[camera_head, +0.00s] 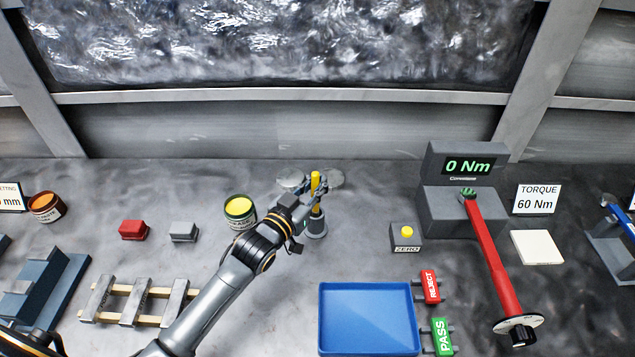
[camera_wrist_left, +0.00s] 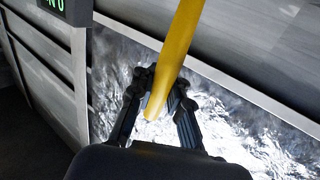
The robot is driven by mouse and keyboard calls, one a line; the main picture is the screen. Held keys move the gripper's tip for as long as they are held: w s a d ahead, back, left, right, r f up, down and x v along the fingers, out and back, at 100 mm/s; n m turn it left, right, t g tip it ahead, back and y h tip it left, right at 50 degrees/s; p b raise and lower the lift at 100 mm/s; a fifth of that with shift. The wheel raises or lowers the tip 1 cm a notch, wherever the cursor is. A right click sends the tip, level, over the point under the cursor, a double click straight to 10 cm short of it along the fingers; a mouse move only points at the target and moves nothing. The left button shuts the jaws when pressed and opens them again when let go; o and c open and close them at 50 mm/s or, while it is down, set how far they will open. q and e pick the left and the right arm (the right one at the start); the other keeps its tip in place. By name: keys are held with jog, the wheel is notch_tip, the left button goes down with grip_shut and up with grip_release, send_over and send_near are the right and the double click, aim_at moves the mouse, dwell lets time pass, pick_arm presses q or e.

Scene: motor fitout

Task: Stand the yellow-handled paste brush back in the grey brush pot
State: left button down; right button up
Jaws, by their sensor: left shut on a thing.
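My left gripper (camera_head: 312,195) is shut on the yellow-handled paste brush (camera_head: 316,181), at the back middle of the bench. In the left wrist view the yellow handle (camera_wrist_left: 176,60) runs between the fingers of my left gripper (camera_wrist_left: 163,98). The grey brush pot (camera_head: 316,229) stands directly below the gripper in the head view. The brush looks upright over the pot. My right gripper is not in view.
A yellow-topped paste tin (camera_head: 239,209) stands left of the pot. A button box (camera_head: 406,237) and the torque tester (camera_head: 465,205) with a red wrench (camera_head: 492,250) stand to the right. A blue tray (camera_head: 368,316) lies in front. Grey round discs (camera_head: 335,179) show behind the brush.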

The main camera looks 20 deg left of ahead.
pick_arm(q)
jog(key=shift+f+b, duration=0.8)
jog(key=shift+f, duration=0.4)
dwell(0.4)
jog(key=c, duration=1.2)
grip_release()
jog(key=v, duration=1.2)
jog(key=shift+r, duration=0.1)
